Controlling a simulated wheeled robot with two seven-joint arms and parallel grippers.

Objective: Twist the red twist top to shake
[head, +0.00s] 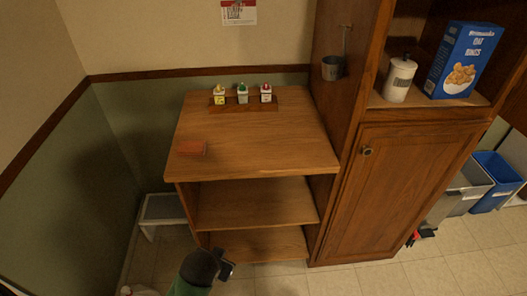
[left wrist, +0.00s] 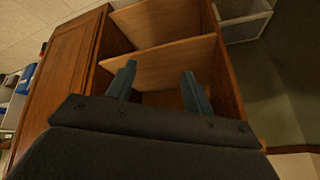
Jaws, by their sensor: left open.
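Three small white shakers stand in a row on a wooden holder (head: 237,106) at the back of the wooden shelf unit's top. The right one has a red twist top (head: 266,87), the middle one a green top (head: 242,87), the left one a yellow top (head: 219,88). My left gripper (head: 227,268) is low in front of the unit, well below and apart from the shakers. In the left wrist view my left gripper (left wrist: 158,76) has its fingers spread and empty, facing the shelves. The shakers do not show there. My right gripper is not seen.
A tall cabinet (head: 400,190) stands close on the right, with a hanging metal cup (head: 333,68). A low white stool (head: 163,208) is left.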

